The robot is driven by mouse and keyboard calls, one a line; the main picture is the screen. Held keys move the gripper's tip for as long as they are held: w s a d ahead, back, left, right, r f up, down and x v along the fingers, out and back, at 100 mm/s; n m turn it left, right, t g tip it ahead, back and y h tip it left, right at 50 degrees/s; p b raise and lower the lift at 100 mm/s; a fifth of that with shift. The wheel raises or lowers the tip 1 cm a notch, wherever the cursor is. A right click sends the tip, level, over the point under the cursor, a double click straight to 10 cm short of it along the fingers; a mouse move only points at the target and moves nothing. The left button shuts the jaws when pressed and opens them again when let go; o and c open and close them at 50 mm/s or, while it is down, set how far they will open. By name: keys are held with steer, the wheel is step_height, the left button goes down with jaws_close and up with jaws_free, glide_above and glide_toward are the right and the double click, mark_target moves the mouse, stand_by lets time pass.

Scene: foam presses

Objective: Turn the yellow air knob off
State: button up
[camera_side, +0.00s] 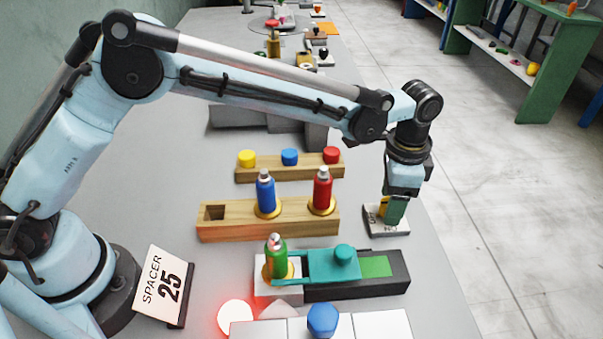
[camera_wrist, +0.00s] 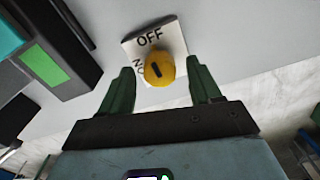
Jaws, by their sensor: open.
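The yellow air knob (camera_wrist: 160,72) sits on a pale plate (camera_wrist: 172,35) lettered OFF above the knob and ON at its left in the wrist view. A short dark mark on the knob runs nearly upright in that view; I cannot tell which end is the pointer. My gripper (camera_wrist: 162,77) is open, with a green finger on each side of the knob and visible gaps between. In the side view my gripper (camera_side: 396,212) points down over the plate (camera_side: 387,226), and the knob (camera_side: 383,207) is partly hidden behind a finger.
Left of the plate, a wooden block (camera_side: 228,232) holds a blue can (camera_side: 265,192) and a red can (camera_side: 322,190). A teal press slide (camera_side: 322,265) and green can (camera_side: 277,258) stand in front. A white lamp (camera_side: 236,316) glows red. The table's right edge is close to the plate.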

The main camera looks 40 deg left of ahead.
steer(key=shift+r, duration=0.1)
step_height(320, 180, up, 12)
stand_by(0.5)
steer(key=shift+a, duration=0.1)
steer(key=s+a+r+n+t, duration=0.2)
steer(key=a+r+n, duration=0.15)
steer(key=a, duration=0.55)
steer(key=s+a+f+n+t, duration=0.2)
steer(key=s+a+n, duration=0.2)
steer(key=s+a, duration=0.3)
steer(key=s+a+f+n+t, duration=0.3)
steer(key=s+a, duration=0.3)
steer(key=a, duration=0.4)
steer(key=shift+s+a+f+n, duration=0.25)
steer(key=shift+s+a+n, duration=0.1)
steer(key=shift+a+n, duration=0.1)
